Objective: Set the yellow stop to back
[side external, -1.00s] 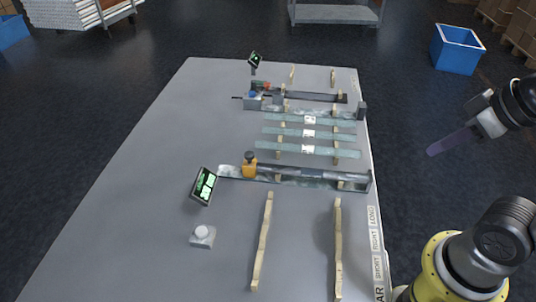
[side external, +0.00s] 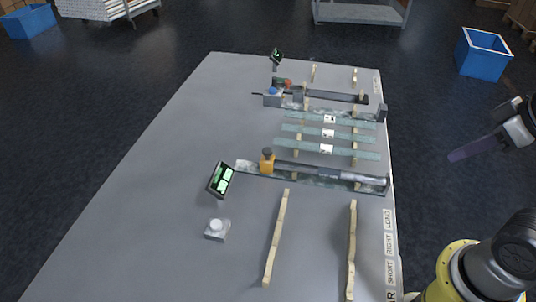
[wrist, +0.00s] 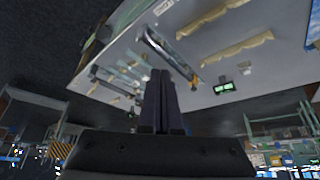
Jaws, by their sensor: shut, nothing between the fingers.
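The yellow stop (side external: 267,164) sits at the left end of the near rail (side external: 320,176) in the side external view, with a dark knob on top. In the wrist view the yellow stop (wrist: 195,81) is small, at the end of the rail (wrist: 166,54). My gripper (side external: 451,158) is off the right edge of the table, well apart from the stop. Its fingers (wrist: 160,75) are together and empty in the wrist view. Any position marks on the rail are too small to read.
A tilted green display (side external: 221,180) stands left of the stop, with a white-topped block (side external: 217,228) in front. Several glass strips (side external: 328,133) lie behind the rail, and a second fixture (side external: 320,95) lies beyond. Wooden strips (side external: 277,238) lie in front. The table's left side is clear.

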